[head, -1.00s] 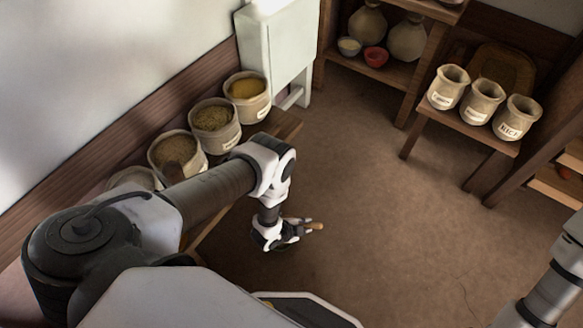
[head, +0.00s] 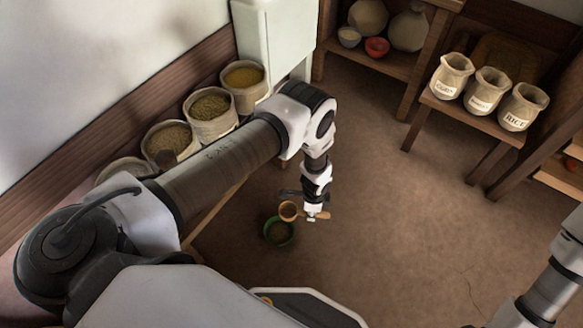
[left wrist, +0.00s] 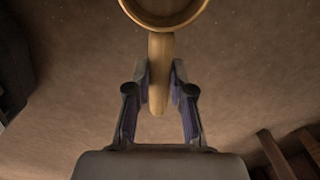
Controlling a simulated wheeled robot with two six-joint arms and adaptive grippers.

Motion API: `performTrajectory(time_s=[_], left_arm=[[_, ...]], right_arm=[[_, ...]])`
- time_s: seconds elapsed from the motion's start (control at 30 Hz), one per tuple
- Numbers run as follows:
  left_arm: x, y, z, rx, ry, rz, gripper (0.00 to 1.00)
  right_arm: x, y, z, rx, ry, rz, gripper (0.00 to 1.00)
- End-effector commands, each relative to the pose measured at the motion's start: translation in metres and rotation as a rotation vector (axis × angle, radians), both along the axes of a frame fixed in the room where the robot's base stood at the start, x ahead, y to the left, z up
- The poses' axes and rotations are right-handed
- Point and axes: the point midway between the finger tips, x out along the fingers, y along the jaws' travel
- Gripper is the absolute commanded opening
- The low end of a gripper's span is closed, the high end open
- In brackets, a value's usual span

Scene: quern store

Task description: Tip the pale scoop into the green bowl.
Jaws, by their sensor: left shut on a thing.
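The pale wooden scoop (head: 289,210) is in my left gripper (head: 311,213), its round cup to the left and its handle end sticking out to the right. In the left wrist view, the fingers (left wrist: 160,92) are shut on the scoop's handle (left wrist: 159,72); its cup (left wrist: 165,18) is cut off by the top edge. The green bowl (head: 279,231) is just below and left of the cup in the head view, its rim partly overlapped by the cup. I cannot tell the height gap, or whether the scoop holds anything. My right gripper is out of view.
Several sacks of grain (head: 211,114) stand on a bench along the left wall. Three labelled jars (head: 487,92) stand on a small table at right. A red bowl (head: 377,47) and a pale bowl (head: 349,37) sit on a back shelf. The floor (head: 400,230) between is clear.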

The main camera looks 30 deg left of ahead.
Motion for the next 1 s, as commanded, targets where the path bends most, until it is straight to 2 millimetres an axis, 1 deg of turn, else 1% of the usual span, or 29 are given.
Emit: performTrajectory(time_s=[0.17, 0.23, 0.4, 1.0], left_arm=[[0.000, 0.000, 0.001, 0.000, 0.000, 0.000, 0.00], [0.002, 0.001, 0.008, 0.000, -0.001, 0.001, 0.00], [0.009, 0.004, 0.034, 0.000, -0.002, 0.001, 0.00], [0.037, 0.014, 0.114, 0.000, -0.002, 0.000, 0.00]], right_arm=[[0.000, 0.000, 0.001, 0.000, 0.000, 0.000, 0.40], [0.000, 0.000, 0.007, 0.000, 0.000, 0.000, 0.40], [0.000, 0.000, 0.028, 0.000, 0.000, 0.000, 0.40], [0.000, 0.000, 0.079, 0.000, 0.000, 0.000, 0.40]])
